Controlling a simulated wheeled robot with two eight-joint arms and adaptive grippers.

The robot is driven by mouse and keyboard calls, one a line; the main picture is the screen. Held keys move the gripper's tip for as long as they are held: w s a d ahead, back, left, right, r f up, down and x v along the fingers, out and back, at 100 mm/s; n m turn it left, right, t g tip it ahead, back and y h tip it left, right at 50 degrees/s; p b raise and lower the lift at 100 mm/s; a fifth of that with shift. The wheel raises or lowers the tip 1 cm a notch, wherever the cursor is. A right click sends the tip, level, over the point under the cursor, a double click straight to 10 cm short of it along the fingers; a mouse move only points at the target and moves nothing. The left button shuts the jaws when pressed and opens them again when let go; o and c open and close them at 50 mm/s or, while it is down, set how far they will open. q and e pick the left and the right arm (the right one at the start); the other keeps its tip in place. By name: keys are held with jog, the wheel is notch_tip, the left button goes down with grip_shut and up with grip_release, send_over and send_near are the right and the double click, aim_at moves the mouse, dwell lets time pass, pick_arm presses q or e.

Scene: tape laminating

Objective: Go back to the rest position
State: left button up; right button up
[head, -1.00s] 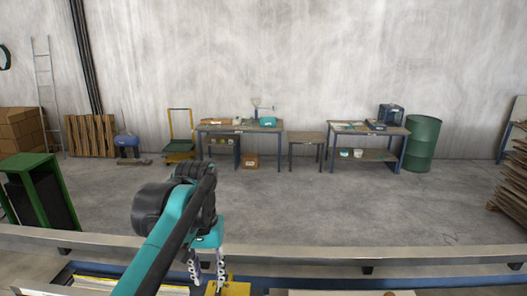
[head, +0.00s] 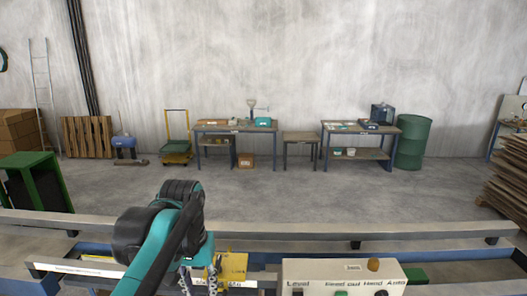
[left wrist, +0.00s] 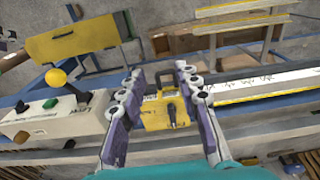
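My left gripper (head: 198,279) is low in the head view, pointing down, beside a yellow block (head: 233,266) on the machine. In the left wrist view my left gripper (left wrist: 159,74) has its two fingers spread apart. The yellow block (left wrist: 154,112), with a dark handle-like part, shows between and beyond the fingers. No object is seen clamped in the fingers. My right gripper is in neither view.
A control box (head: 330,272) with a knob and buttons stands right of the gripper; the box (left wrist: 30,128) is left in the wrist view. A long metal rail (head: 400,236) crosses behind it. Worktables (head: 361,129) and a green drum (head: 413,142) stand far back by the wall.

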pick_arm(q)
jog(key=s+a+f+t+b, duration=0.1)
jog(key=s+f+t+b, duration=0.1)
jog(key=f+b, duration=0.5)
jog(key=s+a+f+t+b, duration=0.1)
jog(key=s+f+b, duration=0.3)
jog(key=f, duration=1.4)
jog(key=s+a+f+t+b, duration=0.1)
jog(key=s+f+t+b, duration=0.2)
jog(key=f+b, duration=0.9)
jog(key=shift+s+a+f, duration=0.4)
jog(key=shift+s+f, duration=0.05)
jog(key=shift+s, duration=0.15)
